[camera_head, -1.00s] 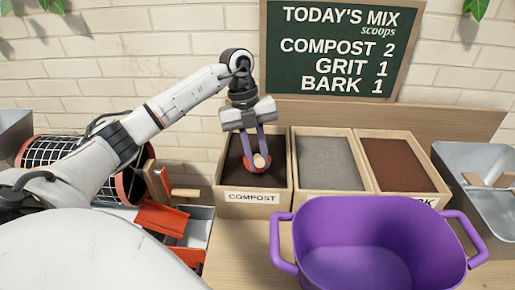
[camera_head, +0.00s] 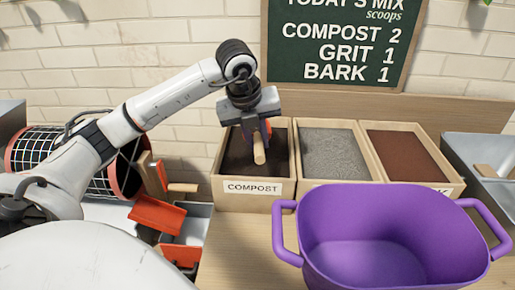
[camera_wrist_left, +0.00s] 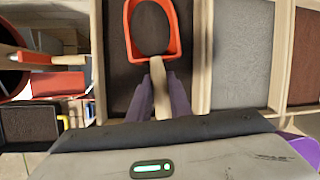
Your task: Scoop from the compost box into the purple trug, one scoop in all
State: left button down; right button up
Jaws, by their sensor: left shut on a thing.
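The compost box (camera_head: 253,204) is a wooden box labelled COMPOST with dark compost inside, left of two similar boxes. My left gripper (camera_head: 257,130) is over it, shut on the wooden handle (camera_head: 260,149) of a scoop. In the left wrist view the gripper's purple fingers (camera_wrist_left: 160,100) hold the handle, and the scoop's orange-red rim (camera_wrist_left: 131,40) shows beyond it, over the box. The inside of the scoop looks dark brown; I cannot tell how full it is. The purple trug (camera_head: 300,225) stands in front of the boxes, to the right. My right gripper is out of view.
A grit box (camera_head: 333,150) and a bark box (camera_head: 405,155) stand right of the compost. A metal bin (camera_head: 480,165) is at far right. A chalkboard (camera_head: 340,45) hangs behind.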

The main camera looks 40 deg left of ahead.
pick_arm(q)
jog(key=shift+t+y, duration=0.5)
jog(key=shift+y, duration=0.1)
jog(key=shift+w+r+p+v, duration=0.1)
jog(key=shift+w+p+v, duration=0.1)
jog(key=shift+v, duration=0.8)
jog(key=shift+w+r+p+v, duration=0.15)
jog(key=shift+p+v, duration=0.1)
jog(key=shift+v, duration=0.75)
jog(key=shift+w+f+p+v, duration=0.1)
jog(key=shift+w+p+v, duration=0.1)
jog(key=shift+v, duration=0.75)
jog(key=shift+d+r, duration=0.1)
jog(key=shift+d, duration=0.05)
